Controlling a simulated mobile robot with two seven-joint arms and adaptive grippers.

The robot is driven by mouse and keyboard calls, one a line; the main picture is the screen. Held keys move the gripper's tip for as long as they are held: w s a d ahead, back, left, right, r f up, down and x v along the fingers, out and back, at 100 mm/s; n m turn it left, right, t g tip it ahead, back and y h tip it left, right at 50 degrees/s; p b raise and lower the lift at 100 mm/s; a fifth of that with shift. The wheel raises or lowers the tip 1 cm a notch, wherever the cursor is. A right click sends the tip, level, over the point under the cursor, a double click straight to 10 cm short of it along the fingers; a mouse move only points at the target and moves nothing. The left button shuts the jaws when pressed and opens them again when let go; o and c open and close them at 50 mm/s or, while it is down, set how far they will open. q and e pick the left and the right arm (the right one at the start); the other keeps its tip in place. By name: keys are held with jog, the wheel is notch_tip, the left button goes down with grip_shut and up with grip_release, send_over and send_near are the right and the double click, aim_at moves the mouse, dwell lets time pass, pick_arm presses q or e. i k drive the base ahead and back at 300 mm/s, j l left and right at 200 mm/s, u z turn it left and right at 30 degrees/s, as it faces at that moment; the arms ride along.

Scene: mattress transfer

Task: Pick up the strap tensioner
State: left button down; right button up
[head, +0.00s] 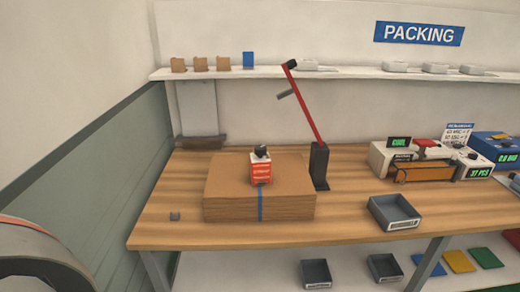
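A flat brown cardboard box (225,190) lies on the wooden packing table, with a blue strap (261,205) running down its front face. A small red and white device with a black top (261,172) stands on the box in line with the strap; its lettering is too small to read surely. A long red lever (305,102) with a grey side handle leans up and left from a black upright holder (319,167) at the box's right. I cannot tell for sure which of these is the strap tensioner. Neither of my grippers is in view.
A small grey piece (175,216) lies left of the box. A dark open bin (394,213) stands on the table (350,222) to the right. Scales and displays (400,157) fill the right back. A large grey round object (35,265) is at lower left.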

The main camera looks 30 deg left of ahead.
aim_at(260, 169)
jog(key=i+j+u, duration=0.2)
jog(key=i+u, duration=0.9)
jog(key=k+l, duration=0.1)
jog(key=k, duration=0.3)
jog(key=i, duration=0.45)
